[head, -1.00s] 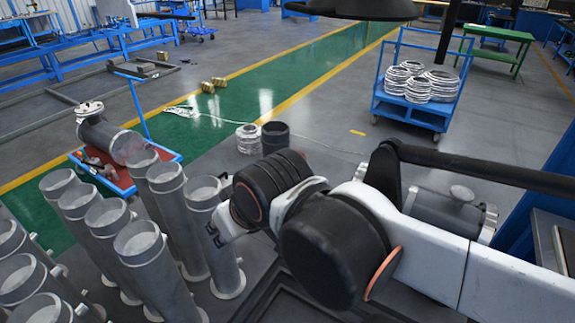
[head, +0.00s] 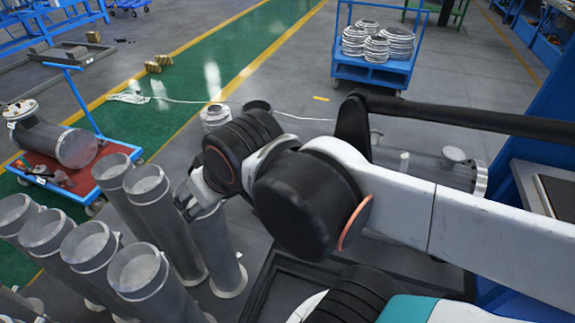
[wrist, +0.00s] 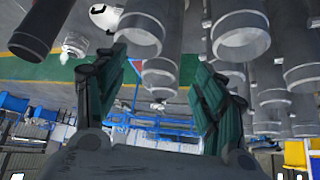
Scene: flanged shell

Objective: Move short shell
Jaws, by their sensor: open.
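Several grey flanged shells stand upright in a cluster at the lower left of the head view, one of them at the front (head: 140,270). Another grey shell (head: 215,245) stands at the cluster's right edge, its top partly hidden by my gripper (head: 190,200). The frames do not clearly show which is the short shell. In the wrist view, my gripper (wrist: 160,95) is open, its two dark green fingers spread apart. A shell (wrist: 160,78) shows in the gap between them, beyond the fingertips. A larger shell end (wrist: 240,42) lies above the right finger. Contact cannot be seen.
A blue cart with a red bed (head: 90,185) holds a lying shell at left. A dark cylinder (head: 256,104) and silver rings (head: 214,115) stand behind my arm. Another shell (head: 430,168) lies at right. A blue trolley (head: 370,72) carries stacked rings. The green lane is mostly clear.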

